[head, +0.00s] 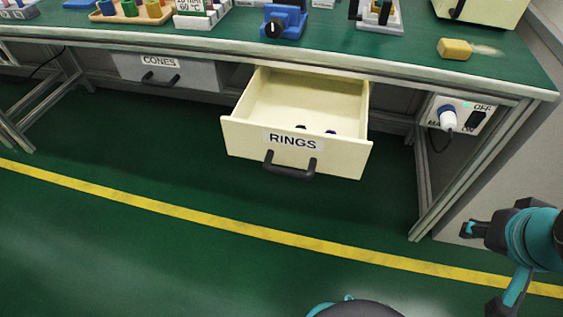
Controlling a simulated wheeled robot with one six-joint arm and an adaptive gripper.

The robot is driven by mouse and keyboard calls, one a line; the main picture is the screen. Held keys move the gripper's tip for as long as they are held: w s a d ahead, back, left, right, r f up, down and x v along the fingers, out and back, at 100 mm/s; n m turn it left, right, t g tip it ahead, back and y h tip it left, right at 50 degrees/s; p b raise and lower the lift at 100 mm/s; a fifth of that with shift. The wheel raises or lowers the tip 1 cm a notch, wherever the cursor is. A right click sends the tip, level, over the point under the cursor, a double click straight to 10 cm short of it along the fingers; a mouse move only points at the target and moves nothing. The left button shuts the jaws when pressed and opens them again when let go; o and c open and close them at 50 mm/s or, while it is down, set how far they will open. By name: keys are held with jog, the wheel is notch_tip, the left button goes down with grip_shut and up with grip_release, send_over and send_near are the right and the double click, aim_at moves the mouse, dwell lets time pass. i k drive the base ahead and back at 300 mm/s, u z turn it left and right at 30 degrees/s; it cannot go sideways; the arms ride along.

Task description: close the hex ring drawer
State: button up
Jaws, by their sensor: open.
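The drawer labelled RINGS (294,155) is cream with a black bar handle (290,167). It is pulled well out from under the green-topped workbench (330,45). A few small dark objects lie inside near its front wall, too small to make out. My gripper (474,230) is at the right edge, to the right of and lower in the picture than the drawer, apart from the handle. It is seen from the side, open, and nothing shows in it.
A closed grey drawer labelled CONES (168,72) is to the left. A switch box (460,114) with a plug and cord hangs under the bench at right, near a bench leg (422,185). The green floor with a yellow line (200,215) is clear before the drawer.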

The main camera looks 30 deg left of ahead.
aim_at(276, 100)
jog(key=u, duration=1.45)
jog(key=i, duration=0.3)
jog(key=u, duration=1.75)
jog(key=k, duration=0.7)
jog(key=z, duration=0.8)
